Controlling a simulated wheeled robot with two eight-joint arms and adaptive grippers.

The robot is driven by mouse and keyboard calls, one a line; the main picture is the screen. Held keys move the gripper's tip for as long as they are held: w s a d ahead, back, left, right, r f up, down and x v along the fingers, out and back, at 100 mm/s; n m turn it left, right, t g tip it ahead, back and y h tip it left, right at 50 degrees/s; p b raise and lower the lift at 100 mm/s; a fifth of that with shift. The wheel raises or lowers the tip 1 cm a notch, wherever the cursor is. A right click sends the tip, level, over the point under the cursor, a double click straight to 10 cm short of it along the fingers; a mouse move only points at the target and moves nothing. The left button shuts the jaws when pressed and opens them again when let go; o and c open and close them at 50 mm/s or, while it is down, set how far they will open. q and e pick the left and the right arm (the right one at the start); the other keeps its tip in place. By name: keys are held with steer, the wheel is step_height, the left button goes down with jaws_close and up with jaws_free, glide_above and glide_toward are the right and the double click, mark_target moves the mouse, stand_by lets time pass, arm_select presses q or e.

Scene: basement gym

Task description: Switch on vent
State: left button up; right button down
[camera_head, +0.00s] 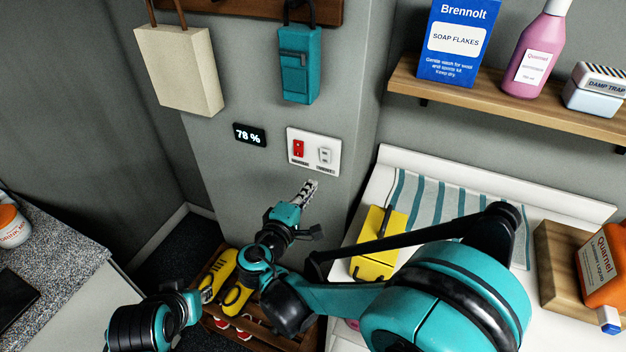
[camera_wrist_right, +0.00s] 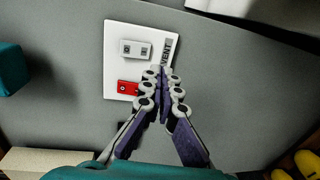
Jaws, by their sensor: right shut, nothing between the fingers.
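A white switch plate (camera_head: 314,151) is on the grey wall, with a red switch (camera_head: 298,148) at left and a white switch (camera_head: 325,155) at right. In the right wrist view, the label VENT (camera_wrist_right: 166,52) is beside the white switch (camera_wrist_right: 135,49); the red switch (camera_wrist_right: 128,88) is partly behind my fingers. My right gripper (camera_head: 311,186) is shut and empty, just below the plate in the head view. Whether it touches the plate is unclear. My left gripper (camera_head: 207,293) is low at left, its fingers too unclear to judge.
A display reading 78 % (camera_head: 250,134) is left of the plate. A teal bag (camera_head: 299,64) and a cream bag (camera_head: 180,70) hang above. A wooden shelf (camera_head: 480,98) juts out at right.

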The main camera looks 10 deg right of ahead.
steer(key=v, duration=0.6)
steer(key=shift+s+a+f+p, duration=0.25)
steer(key=shift+s+f+p, duration=0.1)
steer(key=shift+f, duration=0.3)
